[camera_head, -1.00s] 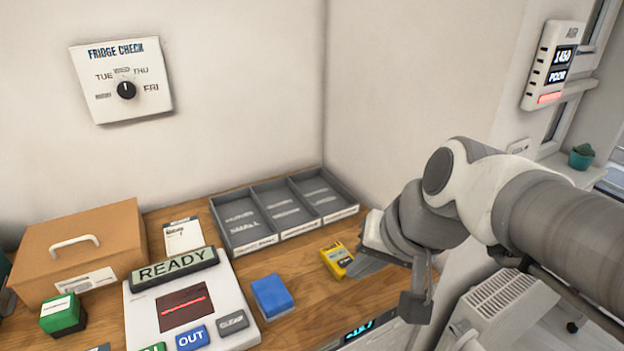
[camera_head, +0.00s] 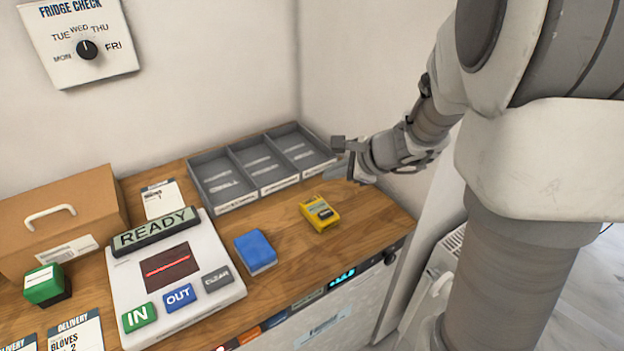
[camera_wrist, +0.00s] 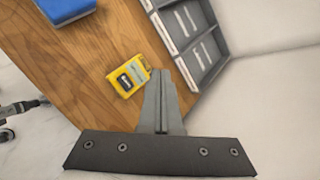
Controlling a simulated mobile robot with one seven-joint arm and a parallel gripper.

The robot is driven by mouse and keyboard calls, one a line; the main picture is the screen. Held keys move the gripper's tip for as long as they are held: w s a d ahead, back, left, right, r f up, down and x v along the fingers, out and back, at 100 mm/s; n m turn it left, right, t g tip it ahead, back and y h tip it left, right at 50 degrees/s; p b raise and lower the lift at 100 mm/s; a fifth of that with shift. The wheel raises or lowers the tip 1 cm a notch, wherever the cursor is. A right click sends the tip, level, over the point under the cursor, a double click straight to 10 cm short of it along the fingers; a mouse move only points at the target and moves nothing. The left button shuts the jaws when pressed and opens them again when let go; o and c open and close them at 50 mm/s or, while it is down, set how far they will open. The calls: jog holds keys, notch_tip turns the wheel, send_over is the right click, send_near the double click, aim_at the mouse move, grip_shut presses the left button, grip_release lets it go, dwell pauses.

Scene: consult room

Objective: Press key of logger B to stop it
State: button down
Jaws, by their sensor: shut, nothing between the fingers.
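A small yellow device (camera_head: 320,213) with a dark display lies on the wooden counter, right of the blue block. It looks like a logger, but I cannot read a letter on it. In the wrist view the yellow device (camera_wrist: 136,70) lies just left of my fingertips, with a dark patch on its face. My gripper (camera_head: 340,170) is beyond and to the right of it, near the right end of the grey tray. In the wrist view my gripper (camera_wrist: 158,76) has its fingers together and empty. I see no contact with the device.
The grey compartment tray (camera_head: 238,208) stands at the back by the wall. A blue block (camera_head: 255,252) and a white READY terminal (camera_head: 215,290) with IN, OUT and CLEAR keys are to the left. The counter right of the device is clear up to its edge.

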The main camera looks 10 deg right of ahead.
aim_at(330, 215)
dwell(0.3)
notch_tip(330, 215, down, 9)
jog(key=b, duration=0.8)
jog(key=shift+r, duration=0.1)
dwell(1.7)
jog(key=shift+f+b, duration=0.45)
jog(key=shift+b, duration=0.1)
jog(key=shift+f+b, duration=0.45)
jog(key=shift+b, duration=0.1)
dwell(0.5)
dwell(0.3)
jog(key=shift+r+p, duration=0.75)
jog(key=shift+r, duration=0.15)
jog(key=shift+r, duration=0.1)
jog(key=shift+r+p, duration=2)
jog(key=shift+r, duration=0.4)
